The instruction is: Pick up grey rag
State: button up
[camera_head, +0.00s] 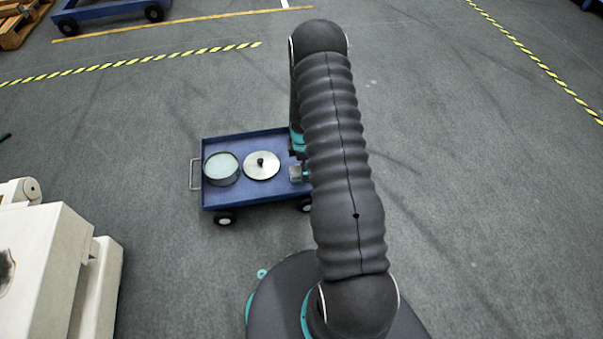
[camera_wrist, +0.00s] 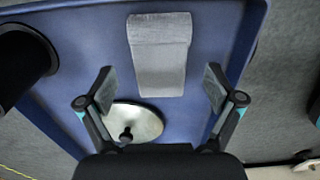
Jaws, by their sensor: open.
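The grey rag (camera_wrist: 160,55) is a folded strip of cloth lying on the blue cart top in the wrist view. My gripper (camera_wrist: 160,86) is open, with one finger to the left and one to the right of the rag's near end. Both fingers appear clear of the cloth, and nothing is between them but the rag's line. I cannot tell how high the fingertips are above it. In the head view a small grey patch of the rag (camera_head: 295,173) shows at the cart's right part; my arm hides the rest.
The blue cart (camera_head: 255,194) has a raised rim and a handle on its left. A beige machine (camera_head: 50,270) is at lower left. Open floor lies right.

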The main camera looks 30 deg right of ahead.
notch_tip(320, 180, down, 3)
jog(key=shift+a+r, duration=0.1)
jog(key=shift+r, duration=0.05)
jog(key=c, duration=1.4)
jog(key=shift+o, duration=0.2)
jog(key=shift+r, duration=0.1)
jog(key=shift+r, duration=0.45)
jog(key=r, duration=0.2)
jog(key=d+r, duration=0.1)
jog(key=r, duration=0.1)
jog(key=shift+s, duration=0.4)
jog(key=s+d+r+p, duration=0.1)
jog(key=s+d+r, duration=0.5)
jog(key=s+d, duration=0.1)
jog(key=shift+s, duration=0.4)
jog(key=shift+m, duration=0.3)
